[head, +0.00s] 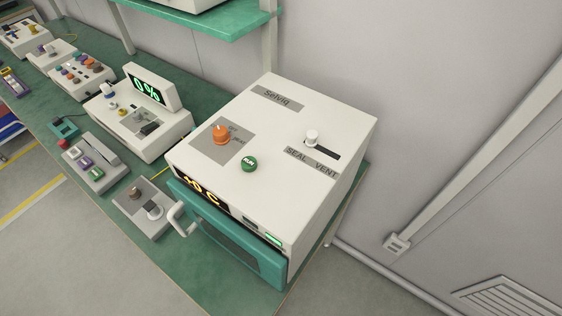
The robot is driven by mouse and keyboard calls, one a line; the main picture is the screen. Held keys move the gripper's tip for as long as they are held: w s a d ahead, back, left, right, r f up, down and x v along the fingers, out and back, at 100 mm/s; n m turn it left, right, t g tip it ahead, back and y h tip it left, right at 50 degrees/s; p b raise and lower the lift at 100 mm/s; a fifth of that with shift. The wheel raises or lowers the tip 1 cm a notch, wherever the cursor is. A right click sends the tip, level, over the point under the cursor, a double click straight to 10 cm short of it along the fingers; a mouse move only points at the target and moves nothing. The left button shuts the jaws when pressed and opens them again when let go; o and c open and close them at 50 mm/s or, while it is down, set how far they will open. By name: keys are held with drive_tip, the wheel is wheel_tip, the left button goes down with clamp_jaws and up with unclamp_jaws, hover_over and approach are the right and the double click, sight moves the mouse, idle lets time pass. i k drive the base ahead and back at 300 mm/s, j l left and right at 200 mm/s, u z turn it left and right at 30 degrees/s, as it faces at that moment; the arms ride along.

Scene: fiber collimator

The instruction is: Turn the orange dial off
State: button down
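The orange dial (222,134) stands on a grey label plate on the top face of a white box-shaped oven (285,115), toward its left side. The print beside the dial is too small to read for certain. The dial's exact setting cannot be told. The oven's front display (203,190) glows orange and shows a reading ending in "0 C", partly hidden by angle. My gripper is not in view.
The oven top also has a green RUN button (250,163) and a white SEAL/VENT slider (312,137). A white handle (180,217) sticks out from the teal door. A device with a "0%" screen (147,88) stands left. A teal shelf (215,22) hangs above behind.

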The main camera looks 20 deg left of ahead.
sight(221, 137)
drive_tip(key=u, duration=1.05)
